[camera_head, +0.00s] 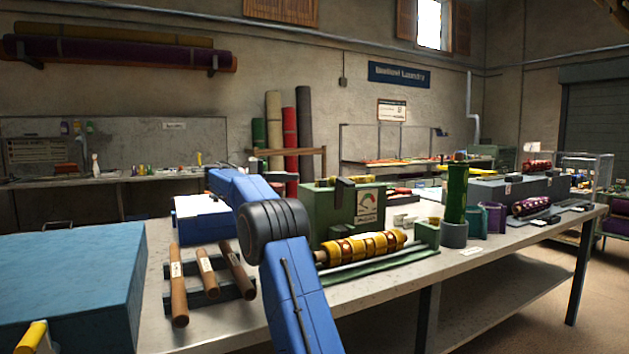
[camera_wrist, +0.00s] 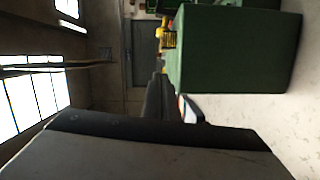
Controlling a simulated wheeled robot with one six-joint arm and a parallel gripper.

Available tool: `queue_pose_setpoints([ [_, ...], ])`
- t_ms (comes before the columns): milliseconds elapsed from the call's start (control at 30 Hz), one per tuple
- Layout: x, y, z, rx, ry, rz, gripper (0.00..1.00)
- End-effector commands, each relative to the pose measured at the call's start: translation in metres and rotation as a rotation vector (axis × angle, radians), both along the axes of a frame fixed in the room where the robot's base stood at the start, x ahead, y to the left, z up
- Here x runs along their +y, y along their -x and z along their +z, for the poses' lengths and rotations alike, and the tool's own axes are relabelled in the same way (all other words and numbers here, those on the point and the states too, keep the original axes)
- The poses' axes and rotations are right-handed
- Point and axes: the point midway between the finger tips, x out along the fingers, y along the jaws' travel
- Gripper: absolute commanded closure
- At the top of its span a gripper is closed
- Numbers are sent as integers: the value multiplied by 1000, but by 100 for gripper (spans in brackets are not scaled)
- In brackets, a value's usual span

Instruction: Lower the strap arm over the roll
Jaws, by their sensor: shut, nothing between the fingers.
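A yellow roll with red-brown bands (camera_head: 365,247) lies lengthwise in front of a green machine housing (camera_head: 322,212) on the workbench. The housing has a dial on its front. A dark upright piece (camera_head: 345,191) stands at the top of the housing; I cannot tell whether it is the strap arm. In the wrist view my gripper (camera_wrist: 162,98) is dark, shut and empty, beside a green block-like body (camera_wrist: 235,50). No contact with it can be made out. The roll is not clearly visible there.
Wooden-handled tools (camera_head: 207,275) lie on a dark rack left of my arm. A blue box (camera_head: 75,275) fills the near left. A green upright cylinder (camera_head: 456,195) stands right of the roll. The bench edge right of the roll is mostly clear.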

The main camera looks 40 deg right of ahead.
Motion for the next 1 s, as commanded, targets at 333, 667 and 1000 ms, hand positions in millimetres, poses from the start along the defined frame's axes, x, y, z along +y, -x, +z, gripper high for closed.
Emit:
queue_pose_setpoints([
  [333, -40, 21, -1, -1, 0, -4, 100],
  [667, -92, 47, -3, 0, 0, -3, 100],
  [1000, -81, 78, -7, 0, -1, 0, 100],
])
